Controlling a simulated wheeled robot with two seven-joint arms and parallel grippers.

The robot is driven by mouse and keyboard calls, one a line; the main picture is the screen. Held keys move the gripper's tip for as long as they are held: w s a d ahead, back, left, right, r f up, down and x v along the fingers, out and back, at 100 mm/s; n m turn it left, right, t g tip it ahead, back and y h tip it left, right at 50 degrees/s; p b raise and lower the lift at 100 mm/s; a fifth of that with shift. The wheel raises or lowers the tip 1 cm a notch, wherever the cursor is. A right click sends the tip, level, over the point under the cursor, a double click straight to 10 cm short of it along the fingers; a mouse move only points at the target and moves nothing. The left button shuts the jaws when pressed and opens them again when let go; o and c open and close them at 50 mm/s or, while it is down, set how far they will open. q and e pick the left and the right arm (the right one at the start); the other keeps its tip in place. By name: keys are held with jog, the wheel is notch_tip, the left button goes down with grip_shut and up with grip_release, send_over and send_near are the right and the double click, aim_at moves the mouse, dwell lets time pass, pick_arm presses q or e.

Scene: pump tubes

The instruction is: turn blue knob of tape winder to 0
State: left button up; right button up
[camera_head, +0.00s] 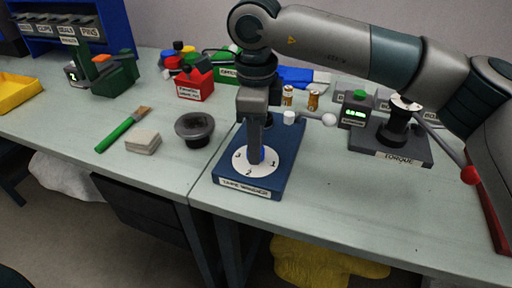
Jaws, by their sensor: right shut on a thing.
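The tape winder is a blue box (282,180) with a label on its front edge, on the bench in the middle of the view. A white dial (242,166) with numbers lies on its top; 1, 2 and 3 are readable, and 0 is not visible. My right gripper (257,154) points straight down over the dial, shut on the blue knob (262,153). Only a sliver of blue shows beside the fingers, so the knob's pointing direction is hidden. My left gripper is not in view.
A torque device (405,155) with a red-tipped lever stands to the right, beside a small green display (354,112). A black bowl (195,129), sponge (143,141) and green brush (120,131) lie left. The front right bench is clear.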

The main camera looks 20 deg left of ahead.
jog(key=shift+n+b, duration=0.45)
jog(key=shift+n, duration=0.45)
jog(key=n+b, duration=0.1)
jog(key=n, duration=0.1)
jog(key=shift+n, duration=0.4)
jog(key=n, duration=0.2)
jog(key=shift+w+n+b, duration=0.1)
jog(key=shift+n+b, duration=0.2)
jog(key=shift+b, duration=0.1)
jog(key=n, duration=0.2)
jog(key=shift+n, duration=0.4)
jog(key=n, duration=0.3)
jog(key=shift+a+r+n+b, duration=0.1)
jog(key=shift+n+b, duration=0.2)
jog(key=n, duration=0.3)
jog(key=shift+n, duration=0.3)
jog(key=n, duration=0.4)
jog(key=shift+n, duration=0.3)
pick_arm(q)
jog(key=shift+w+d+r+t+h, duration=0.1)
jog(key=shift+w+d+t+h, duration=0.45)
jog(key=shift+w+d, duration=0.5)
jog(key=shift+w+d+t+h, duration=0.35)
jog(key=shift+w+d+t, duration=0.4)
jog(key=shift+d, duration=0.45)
pick_arm(e)
jog(key=shift+n, duration=1.4)
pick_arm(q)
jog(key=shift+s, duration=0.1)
